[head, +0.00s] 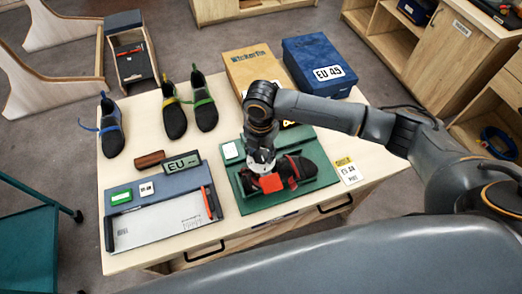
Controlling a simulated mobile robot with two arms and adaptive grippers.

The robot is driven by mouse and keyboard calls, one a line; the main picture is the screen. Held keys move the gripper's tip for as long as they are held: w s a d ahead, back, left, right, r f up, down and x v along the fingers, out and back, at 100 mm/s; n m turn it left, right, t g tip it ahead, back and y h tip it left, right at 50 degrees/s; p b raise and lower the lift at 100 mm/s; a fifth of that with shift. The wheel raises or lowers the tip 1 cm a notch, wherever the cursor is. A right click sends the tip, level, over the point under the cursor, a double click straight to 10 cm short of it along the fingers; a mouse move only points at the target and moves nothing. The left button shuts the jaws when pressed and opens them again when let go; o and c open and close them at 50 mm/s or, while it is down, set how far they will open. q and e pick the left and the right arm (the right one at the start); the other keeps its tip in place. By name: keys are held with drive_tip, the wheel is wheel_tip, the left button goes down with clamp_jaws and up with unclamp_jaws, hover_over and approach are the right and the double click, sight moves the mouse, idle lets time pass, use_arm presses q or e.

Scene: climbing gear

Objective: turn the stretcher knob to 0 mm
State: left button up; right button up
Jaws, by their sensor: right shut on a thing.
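The shoe stretcher stands on a green base (262,206) at the right front of the table. A dark shoe with red parts (312,168) lies on it, toe to the right. A red-orange piece (271,183) shows at its near left side. My right gripper (260,167) points down at the heel end of the stretcher and is shut on its knob, which the fingers mostly hide. The knob's setting cannot be read from here. A small white-faced block (230,151) sits at the base's back left corner. My left gripper is out of view.
A display reading EU (182,163) and a foot-measuring board (160,220) are at the left. Several climbing shoes (174,118) stand behind. A yellow box (250,66) and a blue box (318,65) are at the back. A label card (348,171) lies right of the base.

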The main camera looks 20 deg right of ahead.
sight(261, 154)
idle(0.4)
drive_tip(key=o, duration=1.1)
drive_tip(key=shift+o, duration=0.2)
drive_tip(key=shift+r, duration=0.35)
wheel_tip(261, 154, up, 11)
drive_tip(key=shift+r, duration=0.1)
